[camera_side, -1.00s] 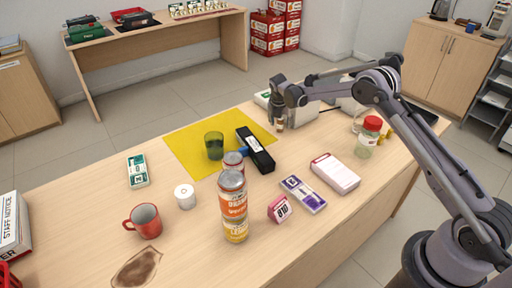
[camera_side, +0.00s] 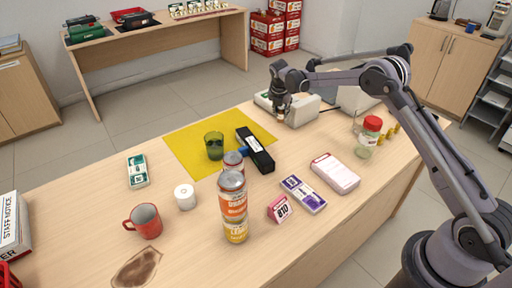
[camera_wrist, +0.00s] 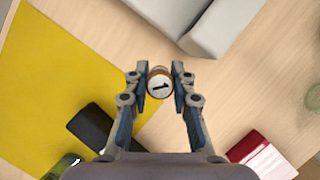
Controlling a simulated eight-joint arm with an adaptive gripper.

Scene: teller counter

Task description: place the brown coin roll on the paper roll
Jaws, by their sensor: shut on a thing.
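The brown coin roll (camera_wrist: 160,84) is between my gripper's fingers (camera_wrist: 160,78) in the wrist view, its pale end with a dark "1" facing the camera. My gripper (camera_side: 280,106) is shut on it at the far edge of the counter, beside the grey machine, and appears raised off the counter. The roll is mostly hidden by the fingers in the side view. The paper roll (camera_side: 185,197) is a short white cylinder standing upright on the near left of the counter, well apart from my gripper. It does not show in the wrist view.
A tall stack of cans (camera_side: 233,207) and a red mug (camera_side: 145,221) stand near the paper roll. A grey machine (camera_side: 303,111) is right of my gripper.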

